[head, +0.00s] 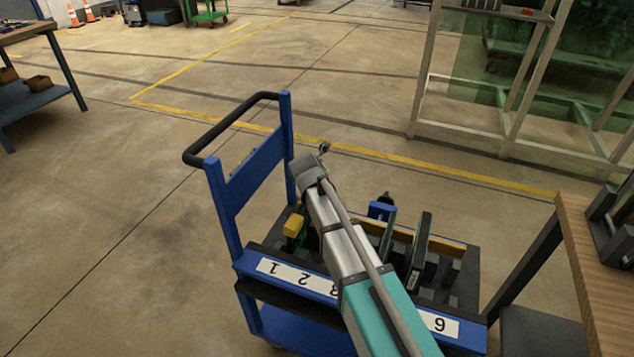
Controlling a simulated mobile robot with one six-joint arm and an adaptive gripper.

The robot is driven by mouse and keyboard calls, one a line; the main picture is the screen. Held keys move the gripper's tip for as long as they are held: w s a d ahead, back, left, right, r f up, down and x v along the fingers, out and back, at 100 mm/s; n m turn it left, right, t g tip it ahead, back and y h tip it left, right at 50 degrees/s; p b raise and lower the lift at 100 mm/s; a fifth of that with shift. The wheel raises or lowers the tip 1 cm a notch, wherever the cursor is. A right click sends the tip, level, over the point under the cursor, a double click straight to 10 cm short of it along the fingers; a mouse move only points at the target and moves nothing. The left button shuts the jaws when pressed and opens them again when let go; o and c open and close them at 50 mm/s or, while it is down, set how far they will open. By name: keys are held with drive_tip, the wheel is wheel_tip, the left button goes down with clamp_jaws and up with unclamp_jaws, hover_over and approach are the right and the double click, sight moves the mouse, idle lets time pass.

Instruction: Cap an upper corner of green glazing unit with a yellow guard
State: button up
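A yellow block (293,226), which may be the guard, sits on the blue cart, left of my arm. Something green shows just beside and below it; I cannot tell whether they touch. Thin upright panels with dark edges (420,243) stand in the cart's slots, one with a greenish edge; I cannot tell which is the green glazing unit. My arm reaches over the cart from the bottom and hides its middle. The small dark tip at my arm's far end (324,148) appears to be my gripper, above the cart's far side; its fingers are too small to read.
The blue cart (255,165) has a black push handle at left and numbered labels along its near edge. A wooden-topped table (592,270) with a dark-framed item is at right. A pale rack (465,128) with green-tinted glass stands behind.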

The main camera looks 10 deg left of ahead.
drive_tip(key=o, duration=1)
drive_tip(key=shift+r, duration=0.15)
